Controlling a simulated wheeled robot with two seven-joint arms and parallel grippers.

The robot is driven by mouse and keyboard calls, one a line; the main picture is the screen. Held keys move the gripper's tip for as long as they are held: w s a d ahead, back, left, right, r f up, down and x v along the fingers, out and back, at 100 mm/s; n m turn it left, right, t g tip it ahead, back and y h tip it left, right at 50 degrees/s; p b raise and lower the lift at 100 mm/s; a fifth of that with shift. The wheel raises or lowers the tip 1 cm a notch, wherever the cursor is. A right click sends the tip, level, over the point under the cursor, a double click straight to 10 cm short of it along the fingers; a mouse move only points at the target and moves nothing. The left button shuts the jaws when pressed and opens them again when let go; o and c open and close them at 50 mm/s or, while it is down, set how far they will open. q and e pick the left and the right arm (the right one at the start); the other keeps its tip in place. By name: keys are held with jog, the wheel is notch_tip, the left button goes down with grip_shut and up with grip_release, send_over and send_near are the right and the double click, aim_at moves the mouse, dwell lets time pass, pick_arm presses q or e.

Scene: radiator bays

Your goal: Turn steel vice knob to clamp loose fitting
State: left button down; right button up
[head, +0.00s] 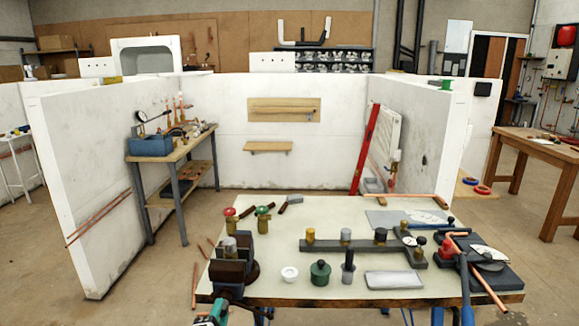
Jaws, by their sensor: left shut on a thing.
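The vice (234,270), dark brown and black, is mounted at the front left corner of the work table. A grey cylindrical fitting (230,246) stands upright between its jaws; I cannot tell how tightly it sits. My left gripper (219,305), partly teal and dark, is at the bottom edge, just in front of the vice. It is shut on the steel vice knob, which its fingers mostly hide. My right gripper is not in view.
Blue-handled tools and copper pipe (487,282) crowd the right end.

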pick_arm(q)
jog(key=m+p, duration=0.5)
jog(key=m, duration=2.1)
jog(key=shift+f, duration=0.15)
jog(key=m, duration=0.2)
jog(key=shift+m+b, duration=0.3)
jog(key=shift+b, duration=0.1)
jog(key=c, duration=1.3)
grip_release()
jog(key=shift+s, duration=0.1)
jog(key=shift+r, duration=0.2)
